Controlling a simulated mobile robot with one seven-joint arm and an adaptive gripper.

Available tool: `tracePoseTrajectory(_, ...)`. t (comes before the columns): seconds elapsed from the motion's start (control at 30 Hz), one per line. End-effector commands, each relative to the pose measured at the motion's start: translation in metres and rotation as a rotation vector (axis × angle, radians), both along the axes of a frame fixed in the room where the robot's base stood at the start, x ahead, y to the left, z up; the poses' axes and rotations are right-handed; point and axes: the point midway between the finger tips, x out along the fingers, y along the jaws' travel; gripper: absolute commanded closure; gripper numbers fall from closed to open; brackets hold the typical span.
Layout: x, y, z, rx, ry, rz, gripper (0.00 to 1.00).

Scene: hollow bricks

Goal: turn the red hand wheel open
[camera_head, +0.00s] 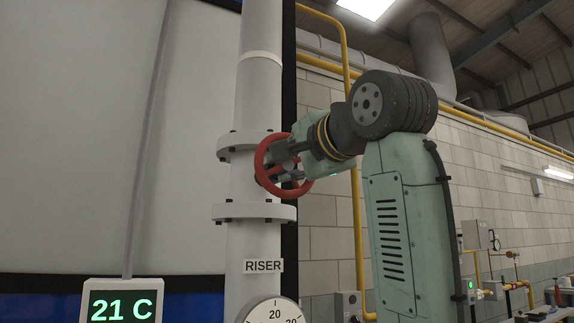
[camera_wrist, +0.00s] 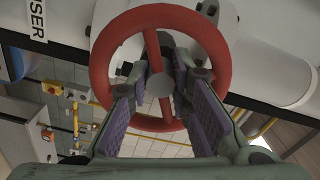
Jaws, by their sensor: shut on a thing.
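The red hand wheel (camera_head: 261,162) is mounted on the white riser pipe (camera_head: 258,95), between two bolted flanges. In the wrist view the wheel (camera_wrist: 102,62) fills the upper middle, with its spokes and grey hub showing. My gripper (camera_head: 287,162) reaches the wheel from the right. In the wrist view the fingers of my gripper (camera_wrist: 160,85), with purple pads, come in from below and close around a spoke near the hub. The exact contact is partly hidden by the fingers.
A RISER label (camera_head: 263,266) and a round dial (camera_head: 272,312) sit below the wheel. A green display (camera_head: 122,304) reading 21 C stands at lower left. Yellow pipe (camera_head: 357,220) runs down the brick wall behind my arm.

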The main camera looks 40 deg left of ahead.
Motion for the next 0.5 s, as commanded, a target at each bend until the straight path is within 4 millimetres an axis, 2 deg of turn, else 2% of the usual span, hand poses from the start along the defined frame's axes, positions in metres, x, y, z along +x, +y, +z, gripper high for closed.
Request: tracePoseTrajectory(0.5,-0.0006,-0.0005,0.0007,-0.186,-0.456,0.000,1.00)
